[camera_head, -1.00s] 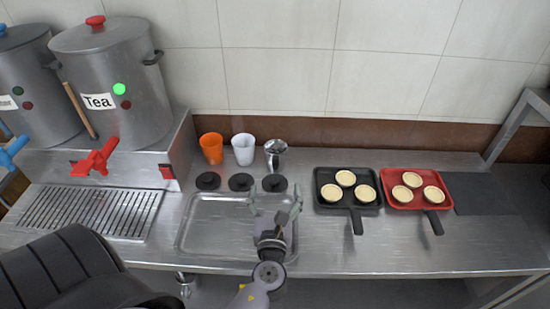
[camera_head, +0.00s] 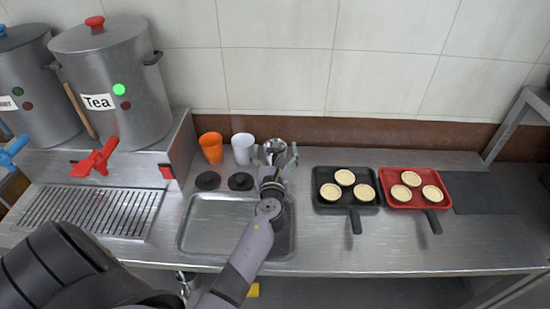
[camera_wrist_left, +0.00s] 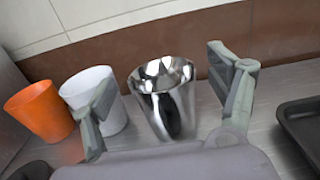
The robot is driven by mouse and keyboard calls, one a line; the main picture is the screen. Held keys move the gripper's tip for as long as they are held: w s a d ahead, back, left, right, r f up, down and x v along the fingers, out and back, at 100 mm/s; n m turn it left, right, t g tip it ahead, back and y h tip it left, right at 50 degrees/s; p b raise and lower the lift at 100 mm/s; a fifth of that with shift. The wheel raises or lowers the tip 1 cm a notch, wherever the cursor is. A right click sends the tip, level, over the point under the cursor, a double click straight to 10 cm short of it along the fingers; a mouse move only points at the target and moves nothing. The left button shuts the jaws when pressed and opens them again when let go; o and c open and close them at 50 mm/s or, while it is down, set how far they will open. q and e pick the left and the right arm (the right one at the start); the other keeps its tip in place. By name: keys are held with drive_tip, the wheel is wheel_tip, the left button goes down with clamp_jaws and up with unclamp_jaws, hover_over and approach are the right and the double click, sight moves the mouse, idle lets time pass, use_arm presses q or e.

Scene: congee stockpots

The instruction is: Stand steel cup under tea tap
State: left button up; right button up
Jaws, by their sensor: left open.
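The shiny steel cup (camera_head: 274,148) stands upright on the counter near the back wall, right of the other cups. It also shows in the left wrist view (camera_wrist_left: 165,100). The gripper hides the cup's lower part in the head view. The red tea tap (camera_head: 95,158) is on the pot labelled Tea (camera_head: 118,80), above a slotted drip grate (camera_head: 90,211) at the left. My right gripper is not in view.
An orange cup (camera_head: 211,148) and a white cup (camera_head: 243,148) stand left of the steel cup. Black discs (camera_head: 208,180) lie in front of them. A black pan (camera_head: 320,205) and red pan (camera_head: 392,202) with tart shells sit right.

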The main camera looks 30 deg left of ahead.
use_arm(q)
drive_tip(key=shift+x, duration=1.1)
drive_tip(key=shift+f, duration=0.1)
drive_tip(key=shift+s, duration=0.1)
drive_tip(key=shift+c, duration=0.7)
drive_tip(key=c, duration=1.2)
wheel_tip(320, 180, up, 20)
drive_tip(key=p, duration=0.7)
drive_tip(key=shift+c, duration=0.2)
